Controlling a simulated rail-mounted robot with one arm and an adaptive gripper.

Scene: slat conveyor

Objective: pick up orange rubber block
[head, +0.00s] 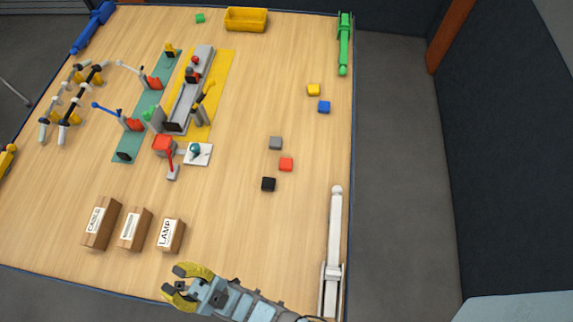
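Near that block lie a grey block (275,143) and a black block (268,184). Yellow (313,90) and blue (323,107) blocks lie further back. Brown boxes (171,235) stand front left. A white bar (334,240) lies along the right edge. The table centre is clear.

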